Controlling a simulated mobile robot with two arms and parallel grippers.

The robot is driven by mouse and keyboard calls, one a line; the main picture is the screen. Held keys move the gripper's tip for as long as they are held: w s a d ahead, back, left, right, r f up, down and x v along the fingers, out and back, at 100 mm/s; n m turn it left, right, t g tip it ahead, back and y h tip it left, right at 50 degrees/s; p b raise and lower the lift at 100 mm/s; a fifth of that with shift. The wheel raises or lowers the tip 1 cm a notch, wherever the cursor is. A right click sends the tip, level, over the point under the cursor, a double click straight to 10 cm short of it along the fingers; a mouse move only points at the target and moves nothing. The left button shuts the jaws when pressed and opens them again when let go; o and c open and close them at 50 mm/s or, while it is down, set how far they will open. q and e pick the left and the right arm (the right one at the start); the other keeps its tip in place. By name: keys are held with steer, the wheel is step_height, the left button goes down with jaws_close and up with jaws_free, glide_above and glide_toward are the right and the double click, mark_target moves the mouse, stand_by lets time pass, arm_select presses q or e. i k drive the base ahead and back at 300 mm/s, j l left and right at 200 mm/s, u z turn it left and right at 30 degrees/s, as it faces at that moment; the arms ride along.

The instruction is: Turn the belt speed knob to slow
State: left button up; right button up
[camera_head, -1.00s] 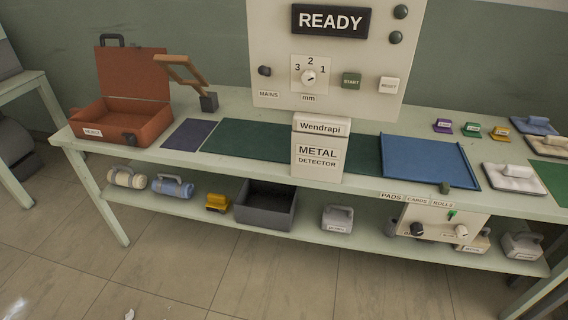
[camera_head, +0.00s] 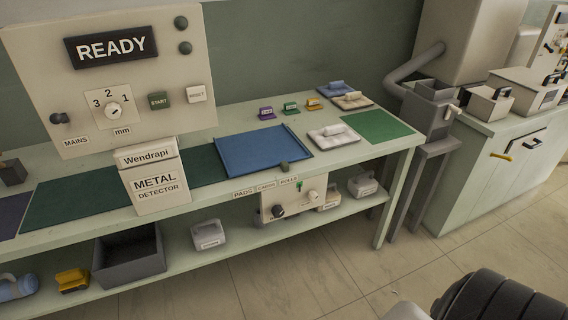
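A small cream control panel (camera_head: 295,198) hangs below the front edge of the long bench. It carries a black knob (camera_head: 278,211), a pale knob (camera_head: 313,195) and a green switch (camera_head: 299,184). Its small labels are too blurred to read, so I cannot tell which knob is belt speed or where it points. The metal detector (camera_head: 155,178) stands over the dark green belt (camera_head: 78,190). A larger upright panel with a READY display (camera_head: 111,46) has a white dial (camera_head: 114,110) marked 3, 2, 1 and mm.
A blue tray (camera_head: 262,150) lies right of the detector, and a green mat (camera_head: 377,126) lies at the bench's right end. A dark grey bin (camera_head: 130,262) stands on the lower shelf. A second counter (camera_head: 500,165) stands right.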

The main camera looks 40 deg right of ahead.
mark_target(314, 196)
steer(key=z, duration=1.4)
steer(key=i+l+u, duration=0.35)
steer(key=i+l, duration=0.15)
steer(key=l, duration=0.1)
